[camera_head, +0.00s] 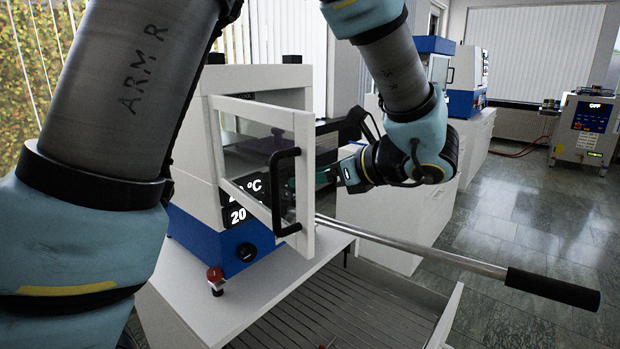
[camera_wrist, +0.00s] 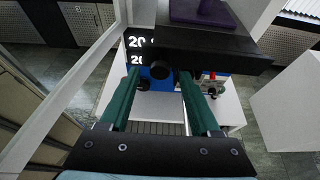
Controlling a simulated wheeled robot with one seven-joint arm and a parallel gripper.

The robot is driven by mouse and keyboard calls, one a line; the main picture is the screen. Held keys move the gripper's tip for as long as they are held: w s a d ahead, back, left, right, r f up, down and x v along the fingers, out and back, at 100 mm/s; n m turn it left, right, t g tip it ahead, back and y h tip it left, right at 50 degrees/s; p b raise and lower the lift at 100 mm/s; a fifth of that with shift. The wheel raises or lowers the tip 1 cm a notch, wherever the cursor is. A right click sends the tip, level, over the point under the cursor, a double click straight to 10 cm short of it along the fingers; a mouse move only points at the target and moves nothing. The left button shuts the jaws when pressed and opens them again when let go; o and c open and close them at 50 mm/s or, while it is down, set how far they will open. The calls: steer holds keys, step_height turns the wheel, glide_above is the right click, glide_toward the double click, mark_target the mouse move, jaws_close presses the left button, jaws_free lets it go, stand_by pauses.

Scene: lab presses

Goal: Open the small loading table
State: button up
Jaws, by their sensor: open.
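The small loading table appears to be the black slab (camera_wrist: 215,50) at the top of the wrist view, with a dark purple block (camera_wrist: 203,12) on it. A round black knob (camera_wrist: 158,71) is at its front edge. My gripper (camera_wrist: 157,80) is open, its green fingers on either side of the knob; I cannot tell whether they touch it. In the head view my gripper (camera_head: 322,177) is at the front of the white and blue press (camera_head: 205,222), partly behind the glass of its door. The slab is mostly hidden there by the door and my arm.
The press's glass door (camera_head: 307,165) stands open, its black handle (camera_head: 285,190) facing the camera. A long metal lever with a black grip (camera_head: 552,288) sticks out to the right. The press stands on a white bench (camera_head: 235,305). Floor is free at the right.

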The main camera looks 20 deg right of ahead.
steer(key=b+v, duration=0.2)
steer(key=v, duration=0.8)
steer(key=shift+s, duration=0.1)
